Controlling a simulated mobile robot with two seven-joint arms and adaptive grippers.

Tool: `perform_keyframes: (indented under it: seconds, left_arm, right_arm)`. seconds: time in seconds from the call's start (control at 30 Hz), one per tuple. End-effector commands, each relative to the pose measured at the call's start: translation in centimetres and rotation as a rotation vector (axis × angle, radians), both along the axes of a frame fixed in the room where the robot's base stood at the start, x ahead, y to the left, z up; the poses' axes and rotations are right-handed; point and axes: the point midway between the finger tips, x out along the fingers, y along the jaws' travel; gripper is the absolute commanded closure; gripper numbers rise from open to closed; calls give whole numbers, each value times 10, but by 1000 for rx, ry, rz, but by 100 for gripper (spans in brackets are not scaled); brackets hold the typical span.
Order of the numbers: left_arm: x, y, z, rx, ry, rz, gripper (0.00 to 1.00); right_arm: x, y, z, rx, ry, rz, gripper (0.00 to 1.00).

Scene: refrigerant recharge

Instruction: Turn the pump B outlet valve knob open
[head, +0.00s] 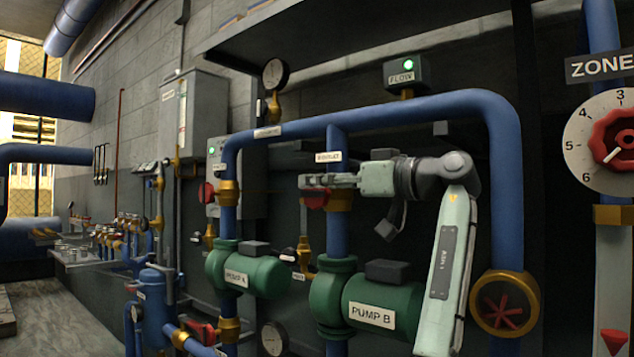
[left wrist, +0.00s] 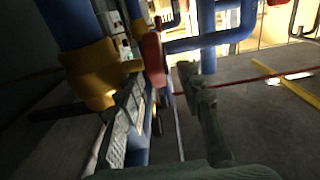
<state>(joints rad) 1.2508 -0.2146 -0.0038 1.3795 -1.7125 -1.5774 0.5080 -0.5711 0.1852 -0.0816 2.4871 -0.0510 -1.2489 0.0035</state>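The pump B outlet valve has a red knob (head: 316,201) on the left of its brass body (head: 340,201), on the blue vertical pipe above green pump B (head: 372,303). My left gripper (head: 308,181) reaches in from the right, across the front of this valve, with its fingers at the knob's upper edge. In the left wrist view the red knob (left wrist: 153,58) is seen nearly edge-on, beyond and between the spread fingertips (left wrist: 163,82). The brass body (left wrist: 92,75) is on the left there. The gripper is open; I cannot tell whether a finger touches the knob. My right gripper is not in view.
Pump A (head: 258,275) and its red outlet knob (head: 206,193) are to the left. A blue pipe (head: 420,108) arches above my arm. The flow box (head: 404,72) shows green.

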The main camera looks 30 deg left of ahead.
Motion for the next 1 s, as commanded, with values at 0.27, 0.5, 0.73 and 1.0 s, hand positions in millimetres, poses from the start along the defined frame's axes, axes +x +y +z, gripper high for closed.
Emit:
perform_keyframes:
  seconds: [0.27,0.5,0.73,1.0]
  left_arm:
    - [1,15,0,1,1,0,63]
    - [1,15,0,1,0,0,72]
    - [1,15,0,0,0,0,100]
    - [1,14,1,-3,0,-1,100]
  right_arm:
    - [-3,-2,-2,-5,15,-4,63]
    - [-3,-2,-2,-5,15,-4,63]
    - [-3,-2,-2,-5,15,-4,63]
    - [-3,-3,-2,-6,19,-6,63]
